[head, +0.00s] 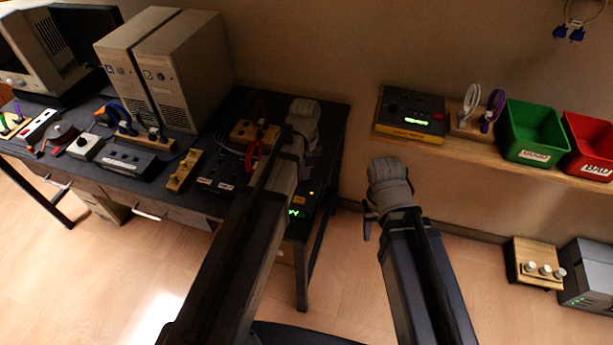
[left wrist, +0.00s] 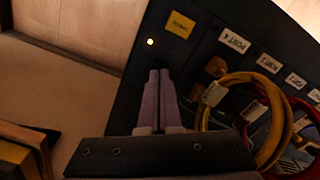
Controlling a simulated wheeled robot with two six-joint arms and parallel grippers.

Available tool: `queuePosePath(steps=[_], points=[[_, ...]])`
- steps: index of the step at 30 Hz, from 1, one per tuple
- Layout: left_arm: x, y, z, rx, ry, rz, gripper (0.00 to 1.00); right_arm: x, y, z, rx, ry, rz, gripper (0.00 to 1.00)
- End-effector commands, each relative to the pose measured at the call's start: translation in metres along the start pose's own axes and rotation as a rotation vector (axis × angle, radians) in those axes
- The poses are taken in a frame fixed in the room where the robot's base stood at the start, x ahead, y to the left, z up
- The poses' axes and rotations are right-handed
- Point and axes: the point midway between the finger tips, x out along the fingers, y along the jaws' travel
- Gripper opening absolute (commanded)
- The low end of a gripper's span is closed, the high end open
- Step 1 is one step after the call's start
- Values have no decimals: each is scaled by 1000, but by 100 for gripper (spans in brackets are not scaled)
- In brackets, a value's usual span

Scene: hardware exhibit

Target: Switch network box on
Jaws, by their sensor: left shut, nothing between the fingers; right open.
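Yellow and red cables (left wrist: 262,110) loop from the ports. My left gripper (left wrist: 154,76) is shut and empty, its fingertips over the panel just below the light. I cannot tell whether they touch it. The fingertips hide what lies under them. In the head view my left arm covers much of that table end. My right gripper (head: 369,222) is open and empty, mostly hidden by its wrist, away from the table.
The dark table (head: 335,135) holds two beige computer towers (head: 185,75), a monitor (head: 40,50) and several small devices. A wall shelf (head: 465,147) at right carries a device with a green display (head: 410,112), a green bin (head: 530,135) and a red bin (head: 590,145).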

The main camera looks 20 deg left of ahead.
Motion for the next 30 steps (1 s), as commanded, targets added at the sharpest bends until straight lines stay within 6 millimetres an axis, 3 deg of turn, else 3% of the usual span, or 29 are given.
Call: queuePosePath(steps=[17,30], points=[[-48,0,0,0,0,0,0,-47,4,3,0,0,0,50],[-48,0,0,0,0,0,0,-48,5,3,0,0,0,50]])
